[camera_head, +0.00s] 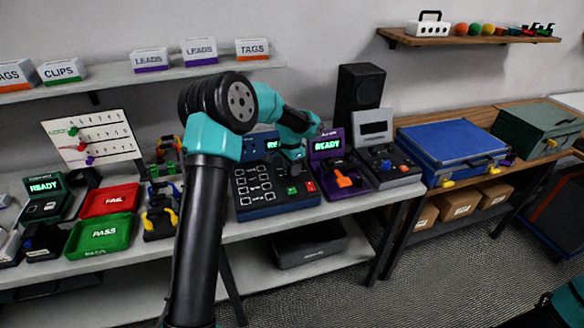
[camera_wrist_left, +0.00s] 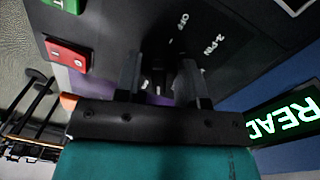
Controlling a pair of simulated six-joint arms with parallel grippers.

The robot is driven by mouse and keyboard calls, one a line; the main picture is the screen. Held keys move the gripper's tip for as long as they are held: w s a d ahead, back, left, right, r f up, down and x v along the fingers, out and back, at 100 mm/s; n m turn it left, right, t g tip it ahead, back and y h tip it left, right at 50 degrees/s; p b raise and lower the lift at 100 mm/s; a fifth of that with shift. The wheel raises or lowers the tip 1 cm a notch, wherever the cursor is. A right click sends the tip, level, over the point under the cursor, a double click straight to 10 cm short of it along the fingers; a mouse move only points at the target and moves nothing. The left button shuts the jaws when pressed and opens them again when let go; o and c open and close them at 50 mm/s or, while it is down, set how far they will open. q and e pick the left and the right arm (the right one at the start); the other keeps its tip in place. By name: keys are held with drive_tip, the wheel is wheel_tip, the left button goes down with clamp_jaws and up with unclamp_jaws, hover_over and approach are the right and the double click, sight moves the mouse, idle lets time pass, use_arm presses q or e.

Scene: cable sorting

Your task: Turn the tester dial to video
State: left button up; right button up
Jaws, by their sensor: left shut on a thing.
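The tester (camera_head: 262,192) is a dark box with a printed panel and green and red buttons, on the long bench. My left arm reaches over it from the front. My left gripper (camera_head: 292,156) is at the tester's upper right, its fingers mostly hidden by the wrist. In the left wrist view my left gripper (camera_wrist_left: 161,78) has its two fingers on either side of the small dark dial (camera_wrist_left: 158,82), shut on it. The labels OFF and 2-PIN show beside the dial. No video label is readable, and the dial's pointer is hidden. My right gripper is out of view.
A purple READY unit (camera_head: 328,160) and a grey unit (camera_head: 387,163) stand right of the tester. Red FAIL (camera_head: 109,200) and green PASS (camera_head: 100,232) trays lie left. A blue case (camera_head: 450,147) sits farther right. A red rocker switch (camera_wrist_left: 67,54) is near the gripper.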

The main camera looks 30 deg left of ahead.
use_arm(q)
drive_tip(key=m, duration=0.5)
idle(0.4)
drive_tip(key=o, duration=0.9)
drive_tip(key=r, duration=1.7)
drive_tip(key=shift+w+a+r, duration=0.2)
drive_tip(key=shift+w+a, duration=0.05)
drive_tip(key=shift+w, duration=0.15)
